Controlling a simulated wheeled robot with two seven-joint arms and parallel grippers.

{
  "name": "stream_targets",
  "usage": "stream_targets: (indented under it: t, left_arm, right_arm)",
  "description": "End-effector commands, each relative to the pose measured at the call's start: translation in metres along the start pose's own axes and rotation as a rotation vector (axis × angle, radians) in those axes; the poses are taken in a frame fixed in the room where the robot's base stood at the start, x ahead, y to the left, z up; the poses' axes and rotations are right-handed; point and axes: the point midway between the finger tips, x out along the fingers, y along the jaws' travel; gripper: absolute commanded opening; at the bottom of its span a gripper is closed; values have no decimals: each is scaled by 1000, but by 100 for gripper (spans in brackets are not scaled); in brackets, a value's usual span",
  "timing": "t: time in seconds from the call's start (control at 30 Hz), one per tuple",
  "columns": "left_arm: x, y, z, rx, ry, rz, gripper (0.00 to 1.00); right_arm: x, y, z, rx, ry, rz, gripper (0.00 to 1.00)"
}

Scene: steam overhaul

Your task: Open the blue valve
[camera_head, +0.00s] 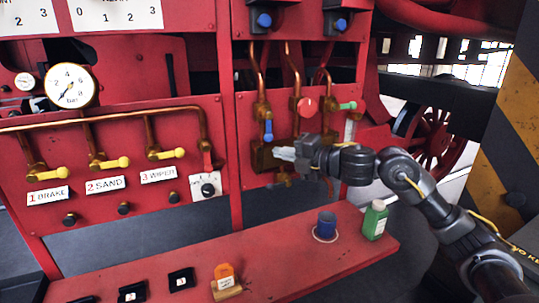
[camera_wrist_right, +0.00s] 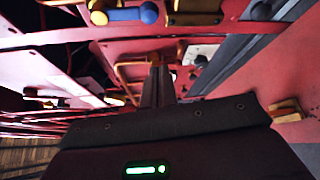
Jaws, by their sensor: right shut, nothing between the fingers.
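The blue valve (camera_head: 268,130) is a short blue lever on a copper pipe on the red panel. In the head view its handle hangs down along the pipe, just above a brass block (camera_head: 262,156). In the right wrist view the blue lever (camera_wrist_right: 125,14) with its round ball end lies at the top edge. My right gripper (camera_head: 280,153) is shut and empty, its fingertips just below and right of the blue handle, in front of the brass block. I cannot tell whether it touches anything. Its fingers also show in the wrist view (camera_wrist_right: 157,85). My left gripper is not in view.
A red valve (camera_head: 307,107) and a green valve (camera_head: 347,106) sit right of the blue one. Yellow levers (camera_head: 110,163) line the left panel below a gauge (camera_head: 70,85). A blue cup (camera_head: 326,222) and green bottle (camera_head: 375,220) stand on the red shelf (camera_head: 285,262) below.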

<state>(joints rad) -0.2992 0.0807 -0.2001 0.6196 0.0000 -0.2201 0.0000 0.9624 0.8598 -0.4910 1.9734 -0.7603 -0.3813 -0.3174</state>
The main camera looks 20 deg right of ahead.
Motion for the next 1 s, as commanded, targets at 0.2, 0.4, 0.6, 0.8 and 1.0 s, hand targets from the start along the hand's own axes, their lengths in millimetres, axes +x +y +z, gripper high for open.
stream_targets:
  t: [0.2, 0.4, 0.6, 0.8, 1.0]
  left_arm:
    - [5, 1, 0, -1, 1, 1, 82]
    - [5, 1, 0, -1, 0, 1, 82]
    - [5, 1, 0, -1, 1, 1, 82]
    - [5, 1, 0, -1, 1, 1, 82]
    - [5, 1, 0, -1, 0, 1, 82]
  right_arm:
    - [-16, 0, 0, 1, 1, 1, 0]
    - [-18, 0, 0, 1, 0, 0, 0]
    - [-18, 0, 0, 1, 0, 0, 0]
    - [-15, -7, -5, 20, -2, -1, 0]
    - [3, -69, -49, 241, -47, -16, 0]
